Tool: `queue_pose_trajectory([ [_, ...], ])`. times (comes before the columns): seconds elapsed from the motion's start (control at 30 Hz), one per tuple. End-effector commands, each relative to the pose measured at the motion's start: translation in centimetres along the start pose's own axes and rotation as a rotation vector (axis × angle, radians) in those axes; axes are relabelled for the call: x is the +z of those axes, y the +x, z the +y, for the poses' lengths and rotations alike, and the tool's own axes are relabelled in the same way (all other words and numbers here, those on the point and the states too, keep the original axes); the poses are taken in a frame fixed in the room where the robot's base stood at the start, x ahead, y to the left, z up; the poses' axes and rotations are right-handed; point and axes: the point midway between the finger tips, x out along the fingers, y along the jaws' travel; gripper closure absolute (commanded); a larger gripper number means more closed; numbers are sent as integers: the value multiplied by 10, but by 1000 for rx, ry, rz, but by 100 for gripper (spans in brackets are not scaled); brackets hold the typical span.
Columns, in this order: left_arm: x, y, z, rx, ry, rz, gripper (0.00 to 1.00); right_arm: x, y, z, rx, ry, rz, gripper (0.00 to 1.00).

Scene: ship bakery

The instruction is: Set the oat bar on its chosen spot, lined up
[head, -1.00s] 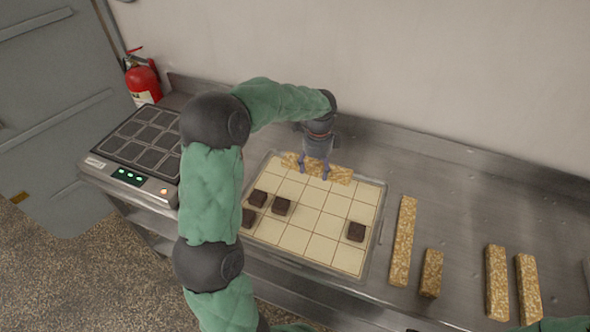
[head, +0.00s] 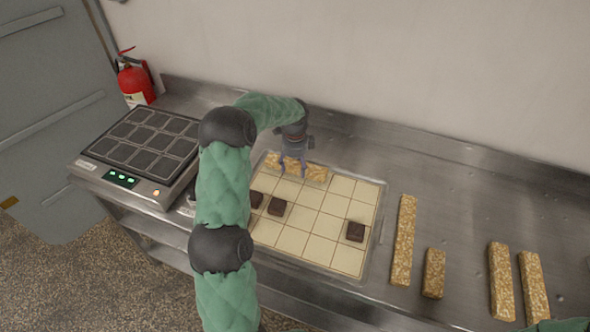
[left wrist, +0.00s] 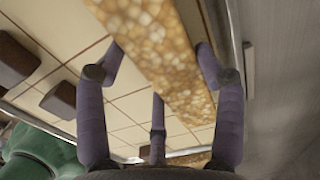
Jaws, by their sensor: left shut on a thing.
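The oat bar (head: 316,174), long and golden-brown, is over the back-left edge of the cream gridded board (head: 336,247), roughly along its back row. My left gripper (head: 293,170) is shut on it from above. In the left wrist view the bar (left wrist: 160,50) runs slantwise between the fingers (left wrist: 160,75). I cannot tell whether its underside touches the board. Dark brown square pieces stand on the board, one at the right (head: 355,231) and others at the left (head: 277,206), partly hidden by my left arm. My right gripper is out of view.
Several other oat bars lie on the steel counter right of the board, a long one (head: 404,240) and a short one (head: 434,273) nearest. A dark moulded plate appliance (head: 141,151) stands left. The wall is behind. Bare counter lies behind the bars.

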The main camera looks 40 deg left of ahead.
Motion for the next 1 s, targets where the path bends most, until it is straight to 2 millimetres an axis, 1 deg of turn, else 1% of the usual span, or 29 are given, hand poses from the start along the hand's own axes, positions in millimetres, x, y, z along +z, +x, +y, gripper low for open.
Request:
queue_pose_trajectory([
  [0.03, 0, 9, 0, 0, 0, 0, 72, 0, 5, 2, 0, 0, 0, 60],
  [0.1, 0, 12, 0, -2, 0, 0, 72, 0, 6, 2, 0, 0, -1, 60],
  [0.3, 0, 11, 0, -3, -1, 0, 72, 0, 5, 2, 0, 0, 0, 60],
  [0.47, 0, 14, 0, -2, -1, 0, 72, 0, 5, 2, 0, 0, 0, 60],
  [0.5, 0, 14, 0, -1, 0, 0, 23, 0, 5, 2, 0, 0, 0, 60],
  [0.57, 0, 14, 0, -1, 0, 0, 8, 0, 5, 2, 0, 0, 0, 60],
  [0.9, 0, 14, 0, -1, 0, 0, 8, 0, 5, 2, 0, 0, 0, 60],
  [1.0, 0, 10, 0, -2, 0, 0, 8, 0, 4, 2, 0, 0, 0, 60],
])
